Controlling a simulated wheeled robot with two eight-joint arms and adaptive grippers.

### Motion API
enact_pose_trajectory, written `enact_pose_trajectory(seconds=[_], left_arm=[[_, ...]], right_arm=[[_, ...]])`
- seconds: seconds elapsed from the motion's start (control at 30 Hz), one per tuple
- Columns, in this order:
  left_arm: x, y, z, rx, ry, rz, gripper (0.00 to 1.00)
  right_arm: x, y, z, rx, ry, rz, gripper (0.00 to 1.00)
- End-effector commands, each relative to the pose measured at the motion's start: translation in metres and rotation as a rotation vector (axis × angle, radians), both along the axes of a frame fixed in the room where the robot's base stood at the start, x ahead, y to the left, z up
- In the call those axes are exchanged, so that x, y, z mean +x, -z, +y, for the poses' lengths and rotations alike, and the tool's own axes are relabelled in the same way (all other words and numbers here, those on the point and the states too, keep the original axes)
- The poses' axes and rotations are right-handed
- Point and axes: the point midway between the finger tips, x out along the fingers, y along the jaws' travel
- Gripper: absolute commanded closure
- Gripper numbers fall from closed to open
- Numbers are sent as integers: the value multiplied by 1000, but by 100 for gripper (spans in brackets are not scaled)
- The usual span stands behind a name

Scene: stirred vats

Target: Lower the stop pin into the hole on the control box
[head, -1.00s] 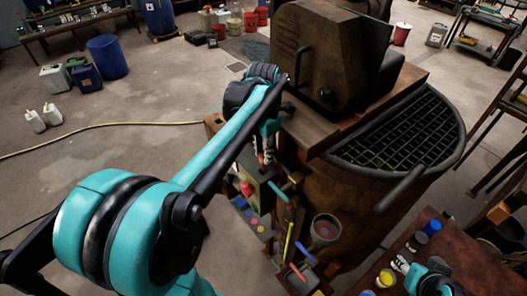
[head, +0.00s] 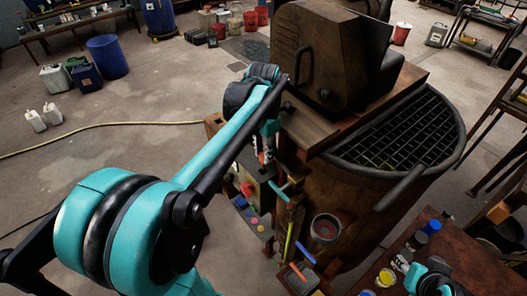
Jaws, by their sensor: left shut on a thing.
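The control box (head: 239,203) has a grey face with several coloured buttons and sits low on the vat's left side. A red part (head: 247,189) shows on it, just below and left of the gripper. I cannot make out the hole. My right gripper (head: 402,265) is small at the bottom right, over a brown table; its fingers are unclear.
The rusty vat (head: 335,215) with a black grate (head: 400,135) stands right of the left arm. The brown table (head: 470,262) holds small pots. A hose (head: 110,124) crosses the open floor at left.

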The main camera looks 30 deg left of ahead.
Motion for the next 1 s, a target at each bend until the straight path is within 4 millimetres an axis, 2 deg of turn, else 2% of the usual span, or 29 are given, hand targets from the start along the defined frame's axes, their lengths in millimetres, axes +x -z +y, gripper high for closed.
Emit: enact_pose_trajectory(seconds=[0.47, 0.5, 0.57, 0.87, 1.0], left_arm=[[0, 7, 0, 0, 0, 0, 96], [0, 6, 0, 0, 0, 0, 66], [0, 6, 0, 0, 0, 0, 52], [0, 5, 0, 0, 0, 0, 52], [0, -6, 0, 0, 0, 0, 52]], right_arm=[[0, 5, 0, 0, 0, 0, 60], [0, 5, 0, 0, 0, 0, 60], [0, 4, 0, 0, 0, 0, 60], [0, 4, 0, 0, 0, 0, 60], [0, 4, 0, 0, 0, 0, 60]])
